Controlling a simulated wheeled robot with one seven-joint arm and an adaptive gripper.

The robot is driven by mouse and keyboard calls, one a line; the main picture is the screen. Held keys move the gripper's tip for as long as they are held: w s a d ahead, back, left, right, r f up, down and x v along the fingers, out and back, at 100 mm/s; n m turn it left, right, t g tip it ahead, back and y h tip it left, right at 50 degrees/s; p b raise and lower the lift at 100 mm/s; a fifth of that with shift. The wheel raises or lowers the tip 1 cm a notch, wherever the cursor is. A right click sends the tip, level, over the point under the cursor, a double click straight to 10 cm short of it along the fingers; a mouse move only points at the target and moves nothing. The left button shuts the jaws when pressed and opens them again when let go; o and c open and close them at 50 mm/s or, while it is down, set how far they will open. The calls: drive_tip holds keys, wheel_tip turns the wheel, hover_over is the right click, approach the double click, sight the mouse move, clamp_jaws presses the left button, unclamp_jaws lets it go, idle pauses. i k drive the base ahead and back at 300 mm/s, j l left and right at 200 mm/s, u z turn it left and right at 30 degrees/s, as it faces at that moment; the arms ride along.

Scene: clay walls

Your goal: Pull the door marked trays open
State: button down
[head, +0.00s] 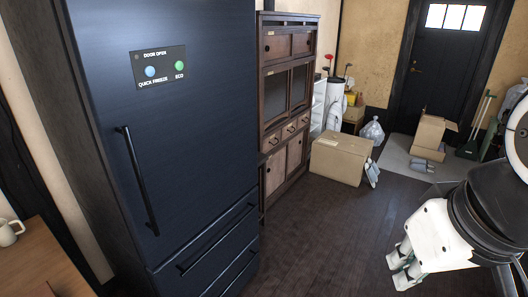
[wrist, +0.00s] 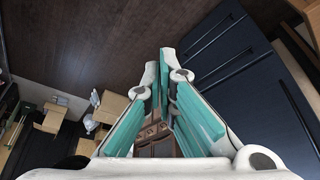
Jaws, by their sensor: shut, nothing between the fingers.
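No door with a readable "trays" mark shows in either view. A tall dark wooden cabinet (head: 262,100) with several doors and small drawers stands beyond the fridge in the head view; its doors look shut, and any marks are too small to read. Part of it shows between my fingers in the wrist view (wrist: 155,149). My gripper (head: 404,268) is at the lower right of the head view, over the floor and well apart from the cabinet. In the wrist view my gripper's fingers (wrist: 165,58) meet at the tips, shut and empty.
A dark fridge (head: 190,125) with a long handle (head: 137,180) and lower drawers stands at the left, shut. A cardboard box (head: 340,158) sits on the floor by the cabinet. Bare wooden floor (head: 310,235) lies between fridge and gripper. A mug (head: 9,232) stands on a table.

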sight(277, 163)
drive_tip(key=u, duration=0.5)
drive_tip(key=i+l+u, duration=0.15)
drive_tip(key=u, duration=0.2)
drive_tip(key=i+l+u, duration=0.1)
drive_tip(key=l+u, duration=0.25)
drive_tip(key=i+l+u, duration=0.1)
drive_tip(key=l+u, duration=0.25)
drive_tip(key=i+l+u, duration=0.1)
drive_tip(key=l+u, duration=0.2)
drive_tip(key=l, duration=1.05)
drive_tip(key=l+u, duration=0.35)
drive_tip(key=l, duration=1)
drive_tip(key=k+l, duration=0.1)
drive_tip(key=l, duration=2.05)
drive_tip(key=k, duration=0.05)
